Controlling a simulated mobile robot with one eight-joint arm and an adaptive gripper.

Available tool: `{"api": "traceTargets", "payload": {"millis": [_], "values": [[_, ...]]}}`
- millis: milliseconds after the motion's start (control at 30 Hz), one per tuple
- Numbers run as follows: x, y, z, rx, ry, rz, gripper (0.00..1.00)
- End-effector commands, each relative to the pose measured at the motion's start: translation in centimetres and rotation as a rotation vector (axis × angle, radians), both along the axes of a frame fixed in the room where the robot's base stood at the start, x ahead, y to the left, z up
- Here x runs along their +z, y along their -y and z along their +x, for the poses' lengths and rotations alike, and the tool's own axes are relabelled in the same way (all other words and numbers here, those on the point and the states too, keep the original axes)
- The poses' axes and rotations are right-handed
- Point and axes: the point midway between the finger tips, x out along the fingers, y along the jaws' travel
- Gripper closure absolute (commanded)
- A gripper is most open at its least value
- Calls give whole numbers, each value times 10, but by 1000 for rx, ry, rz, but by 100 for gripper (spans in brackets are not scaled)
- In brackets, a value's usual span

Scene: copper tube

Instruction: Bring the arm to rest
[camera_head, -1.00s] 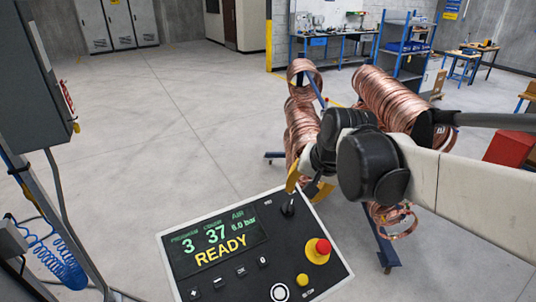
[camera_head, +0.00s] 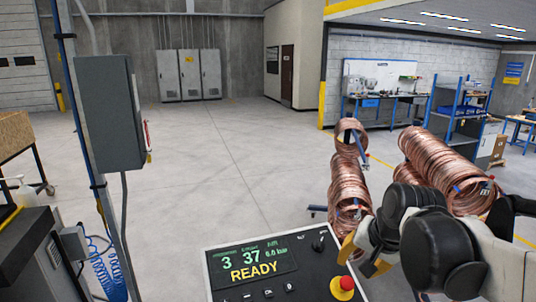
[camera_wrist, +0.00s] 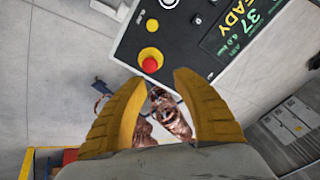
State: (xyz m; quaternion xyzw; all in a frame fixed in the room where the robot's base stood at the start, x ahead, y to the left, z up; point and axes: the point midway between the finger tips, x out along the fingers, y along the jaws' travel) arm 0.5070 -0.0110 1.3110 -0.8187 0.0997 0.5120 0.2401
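My gripper (camera_wrist: 160,107) shows in the wrist view as two yellow fingers, spread apart with nothing between their tips. In the head view its yellow fingers (camera_head: 362,258) show partly behind my dark arm joints, above the right side of the control panel (camera_head: 222,264). The panel reads "READY" and has a red emergency button (camera_head: 342,288) on a yellow base. In the wrist view the same red button (camera_wrist: 149,65) lies beyond the fingertips. My arm reaches in from the lower right of the head view.
Copper tube coils (camera_head: 349,190) hang on a stand beyond the panel, with a larger bundle (camera_head: 437,165) to the right, close behind my arm. A grey box (camera_head: 110,112) on a post stands left. The floor (camera_head: 215,170) between is clear.

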Motion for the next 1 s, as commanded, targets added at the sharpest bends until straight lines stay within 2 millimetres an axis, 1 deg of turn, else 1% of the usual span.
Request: {"api": "traceTargets", "payload": {"millis": [33, 100, 333, 467, 567, 600, 667, 700, 800, 900, 1000], "values": [[-4, 0, -2, 5, 2, -4, 66], [-19, -2, -13, 29, 12, -23, 66], [-55, -5, -43, 106, 45, -86, 66], [-83, -8, -65, 160, 67, -130, 66], [-111, -9, -84, 210, 88, -174, 66], [-126, -9, -93, 235, 97, -194, 66], [-149, -10, -106, 273, 112, -225, 66], [-164, -11, -115, 300, 123, -249, 66], [-194, -11, -132, 354, 144, -296, 66], [-209, -11, -141, 387, 156, -326, 66], [-213, -11, -145, 401, 162, -340, 66]]}}
